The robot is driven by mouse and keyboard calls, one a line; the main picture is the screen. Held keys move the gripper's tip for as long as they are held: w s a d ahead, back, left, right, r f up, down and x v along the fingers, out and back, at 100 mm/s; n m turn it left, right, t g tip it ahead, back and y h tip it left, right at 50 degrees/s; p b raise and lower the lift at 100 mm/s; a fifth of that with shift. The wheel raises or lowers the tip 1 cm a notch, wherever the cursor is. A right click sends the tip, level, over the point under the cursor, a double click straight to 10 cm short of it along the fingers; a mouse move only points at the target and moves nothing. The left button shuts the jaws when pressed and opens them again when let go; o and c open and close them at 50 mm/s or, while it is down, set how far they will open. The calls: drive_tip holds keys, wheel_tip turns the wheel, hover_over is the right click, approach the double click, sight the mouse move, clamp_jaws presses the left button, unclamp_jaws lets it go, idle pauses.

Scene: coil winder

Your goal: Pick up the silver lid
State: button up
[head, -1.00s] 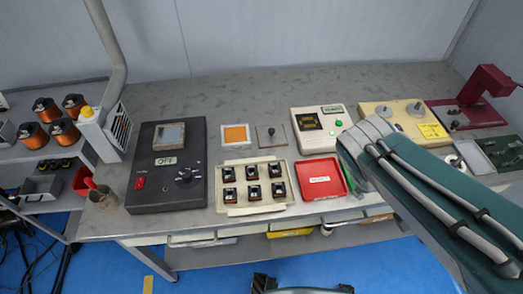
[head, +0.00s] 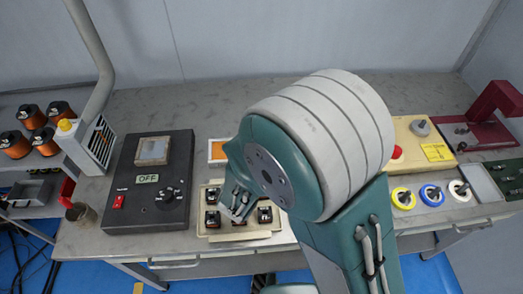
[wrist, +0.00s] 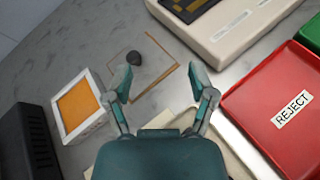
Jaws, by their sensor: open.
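The likely silver lid (wrist: 143,78) is a thin, flat square plate with a dark round knob, lying on the grey bench in the wrist view. It looks clear or greyish with brown edges. In the head view my arm hides it. My gripper (wrist: 160,78) is open and empty, its two fingers spread on either side of the plate in the picture, the knob nearer the left finger. Its height above the plate is hard to tell. In the head view my gripper (head: 238,203) shows partly, in front of the tray of small black parts.
A white-framed orange square (wrist: 78,105) lies left of the plate. A cream device (wrist: 225,25) stands beyond it, and a red REJECT tray (wrist: 255,105) is at right. The cream parts tray (head: 238,236) is at the bench front. A black control box (head: 150,185) stands left.

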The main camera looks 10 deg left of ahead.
drive_tip(key=a+f+n+y, duration=0.1)
drive_tip(key=a+f+n, duration=0.1)
drive_tip(key=a, duration=0.1)
drive_tip(key=shift+s+f+y, duration=0.1)
drive_tip(key=shift+s+y, duration=0.3)
drive_tip(key=shift+w+a+f+n+t, duration=0.15)
drive_tip(key=shift+a+f+n+t, duration=0.05)
drive_tip(key=shift+n+t, duration=0.1)
drive_tip(key=x, duration=0.7)
drive_tip(key=a+x, duration=0.1)
drive_tip(key=x, duration=0.2)
drive_tip(key=shift+w+f, duration=0.2)
drive_tip(key=shift+f, duration=0.05)
clamp_jaws()
